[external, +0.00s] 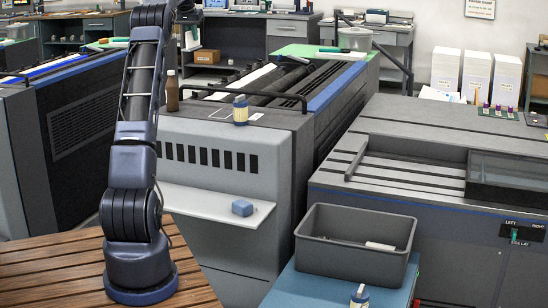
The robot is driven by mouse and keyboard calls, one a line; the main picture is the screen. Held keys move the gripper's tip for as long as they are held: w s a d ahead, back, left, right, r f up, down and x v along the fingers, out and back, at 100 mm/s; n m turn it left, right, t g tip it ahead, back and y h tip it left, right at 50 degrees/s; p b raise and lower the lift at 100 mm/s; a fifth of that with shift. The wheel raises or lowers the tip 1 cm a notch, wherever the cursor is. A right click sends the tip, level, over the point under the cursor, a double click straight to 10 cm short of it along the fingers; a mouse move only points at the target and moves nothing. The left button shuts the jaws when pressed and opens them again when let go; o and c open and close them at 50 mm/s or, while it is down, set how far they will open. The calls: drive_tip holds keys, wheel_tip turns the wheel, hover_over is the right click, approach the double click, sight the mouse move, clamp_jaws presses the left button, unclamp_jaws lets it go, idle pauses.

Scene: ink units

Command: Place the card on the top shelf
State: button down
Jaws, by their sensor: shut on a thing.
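My arm rises from the wooden deck at the left to the top edge. What looks like my gripper (189,18) is small and dark beside the upper link, shut on a pale piece, likely the card (191,39). Its fingers and the card's edges are hard to make out. They are above and behind the near end of the grey press. The press has a flat top (215,112) with a small labelled bottle (241,110) and a brown bottle (172,92). I cannot tell which surface is the top shelf.
A grey bin (318,262) with a white item in it stands on a blue surface at the front. Another labelled bottle (360,296) is before it. A low grey machine (400,150) fills the right. The ledge is clear left of the block.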

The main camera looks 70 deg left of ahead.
drive_tip(key=s+d+r+m, duration=0.1)
drive_tip(key=s+d+r, duration=0.1)
drive_tip(key=s+d, duration=0.3)
drive_tip(key=m+h, duration=0.1)
drive_tip(key=m, duration=0.2)
hover_over(186, 199)
wheel_tip(186, 199, down, 3)
drive_tip(key=shift+t+h, duration=0.3)
drive_tip(key=shift+t, duration=0.1)
drive_tip(key=f, duration=4.7)
drive_tip(key=shift+d+f, duration=0.2)
drive_tip(key=shift+f, duration=0.2)
drive_tip(key=shift+f, duration=0.1)
drive_tip(key=c, duration=2)
unclamp_jaws()
drive_tip(key=shift+f, duration=0.1)
drive_tip(key=o, duration=0.5)
drive_tip(key=shift+c, duration=0.2)
